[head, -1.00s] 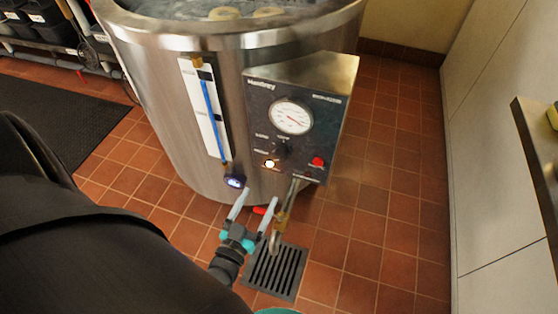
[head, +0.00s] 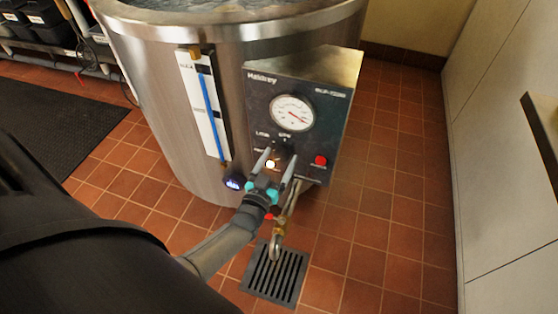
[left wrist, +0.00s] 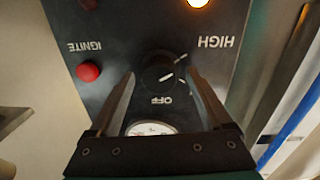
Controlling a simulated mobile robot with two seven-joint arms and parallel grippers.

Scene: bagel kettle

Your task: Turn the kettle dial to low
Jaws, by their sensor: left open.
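The kettle (head: 190,120) is a large steel vessel with a dark control panel (head: 330,125) on its front. The black dial (head: 286,145) sits below the round gauge (head: 292,113), partly hidden by my gripper in the head view. In the left wrist view the panel looks upside down; the dial (left wrist: 158,73) shows a white mark, with "OFF" and "HIGH" lettering near it. My left gripper (head: 281,160) is open, its fingers on either side of the dial. I cannot tell whether they touch it. My right gripper is not in view.
A red ignite button (head: 320,160) and a lit lamp (head: 270,164) flank the dial. A brass tap (head: 279,228) hangs below the panel over a floor drain (head: 274,275). A blue sight gauge (head: 210,110) runs up the kettle's side. Tiled floor to the right is clear.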

